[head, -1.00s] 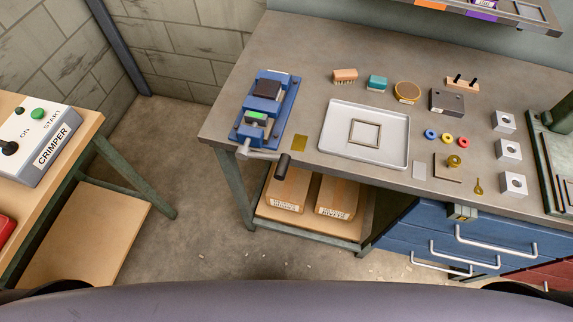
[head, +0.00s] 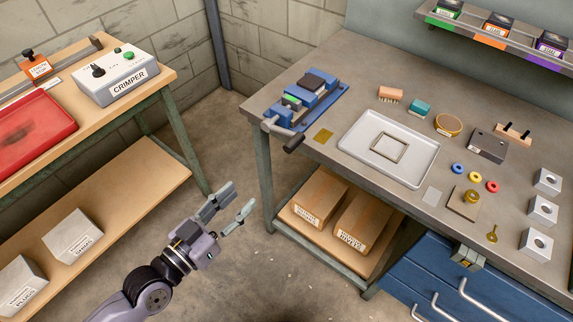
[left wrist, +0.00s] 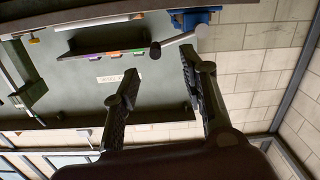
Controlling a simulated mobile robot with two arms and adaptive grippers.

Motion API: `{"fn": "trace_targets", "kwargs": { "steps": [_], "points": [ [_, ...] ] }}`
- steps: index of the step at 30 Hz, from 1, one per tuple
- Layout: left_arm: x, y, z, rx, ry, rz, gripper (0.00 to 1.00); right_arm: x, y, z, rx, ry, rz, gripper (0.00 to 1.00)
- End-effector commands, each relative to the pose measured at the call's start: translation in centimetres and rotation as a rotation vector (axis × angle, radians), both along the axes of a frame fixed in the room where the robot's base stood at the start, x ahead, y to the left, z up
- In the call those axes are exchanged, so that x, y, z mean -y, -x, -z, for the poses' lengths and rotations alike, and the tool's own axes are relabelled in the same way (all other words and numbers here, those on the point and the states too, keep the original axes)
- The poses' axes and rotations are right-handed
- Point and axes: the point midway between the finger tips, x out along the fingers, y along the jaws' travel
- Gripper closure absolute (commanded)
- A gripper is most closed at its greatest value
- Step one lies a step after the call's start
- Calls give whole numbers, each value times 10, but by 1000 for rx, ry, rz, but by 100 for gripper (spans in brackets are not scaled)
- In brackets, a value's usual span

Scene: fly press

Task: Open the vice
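The blue vice (head: 309,101) is fixed at the left end of the grey workbench in the head view. A green-topped piece (head: 291,101) sits near its front. Its crank handle (head: 284,134) sticks out past the bench's front edge and ends in a dark grip. My left gripper (head: 246,204) is open and empty, in the air left of the bench and below the vice, apart from the handle. In the left wrist view the open fingers (left wrist: 158,85) show with the blue vice (left wrist: 195,17) and its handle (left wrist: 175,44) beyond them. My right gripper is out of view.
A white tray (head: 431,178) with a square frame lies right of the vice, near a brass plate (head: 324,136). Boxes (head: 320,200) stand on the shelf below. A wooden table (head: 150,90) with a crimper box (head: 115,76) is at left. Floor is open between.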

Motion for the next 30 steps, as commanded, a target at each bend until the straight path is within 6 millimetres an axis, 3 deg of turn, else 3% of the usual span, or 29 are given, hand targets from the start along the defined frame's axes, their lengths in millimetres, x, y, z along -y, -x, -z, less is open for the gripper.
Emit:
{"fn": "trace_targets", "kwargs": {
  "steps": [3,8,14,24,30],
  "points": [
    [9,7,-22,28,34,26,60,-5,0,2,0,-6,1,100],
    [16,-3,-28,34,42,25,60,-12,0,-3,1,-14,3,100],
    [39,-35,-30,36,43,26,60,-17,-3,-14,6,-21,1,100],
    [83,-95,-30,34,42,28,60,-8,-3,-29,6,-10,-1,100],
    [102,-121,-27,33,40,28,60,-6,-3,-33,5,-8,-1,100]
  ]
}}
